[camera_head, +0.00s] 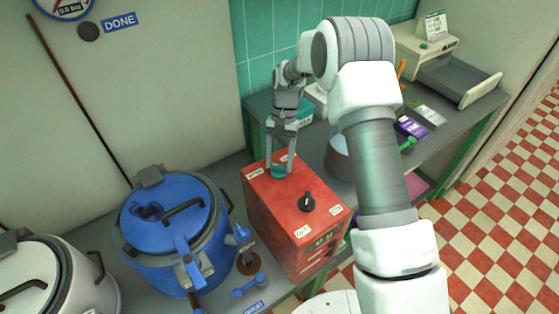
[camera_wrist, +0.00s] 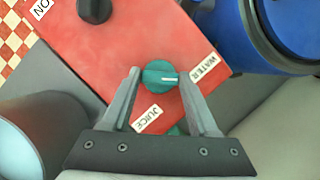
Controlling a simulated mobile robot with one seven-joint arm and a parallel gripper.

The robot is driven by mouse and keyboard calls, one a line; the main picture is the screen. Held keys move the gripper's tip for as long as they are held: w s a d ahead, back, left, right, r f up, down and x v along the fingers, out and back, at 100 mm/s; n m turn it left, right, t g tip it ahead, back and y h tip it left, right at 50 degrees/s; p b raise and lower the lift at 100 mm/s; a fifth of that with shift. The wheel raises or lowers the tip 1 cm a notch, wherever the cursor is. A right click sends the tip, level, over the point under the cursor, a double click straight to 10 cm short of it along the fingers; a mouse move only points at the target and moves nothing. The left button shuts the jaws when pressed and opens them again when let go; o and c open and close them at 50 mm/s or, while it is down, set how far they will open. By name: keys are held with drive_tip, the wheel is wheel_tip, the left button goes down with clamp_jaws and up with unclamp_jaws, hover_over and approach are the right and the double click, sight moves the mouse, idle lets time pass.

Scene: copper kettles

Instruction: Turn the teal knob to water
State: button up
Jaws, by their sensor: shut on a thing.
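The teal knob (camera_wrist: 158,77) sits on top of the red box (camera_wrist: 100,50), between the WATER label (camera_wrist: 204,67) and the JUICE label (camera_wrist: 146,118). Its white pointer line faces right in the wrist view, just below the direction of the WATER label and well away from JUICE. My gripper (camera_wrist: 160,74) is shut on the knob, one finger on each side. In the head view my gripper (camera_head: 279,167) reaches down from above onto the teal knob (camera_head: 278,171) at the back of the red box (camera_head: 275,205).
A blue kettle (camera_head: 165,235) stands left of the box, with a blue-handled valve (camera_head: 244,245) between. A pale round vessel (camera_head: 338,160) stands close on the right. A drawer unit (camera_head: 440,65) is farther back.

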drive_tip(key=shift+n, duration=0.3)
idle(0.4)
drive_tip(key=o, duration=1.4)
drive_tip(key=shift+r, duration=0.1)
drive_tip(key=v, duration=1.7)
drive_tip(key=shift+w+a+r, duration=0.1)
drive_tip(key=shift+w, duration=0.15)
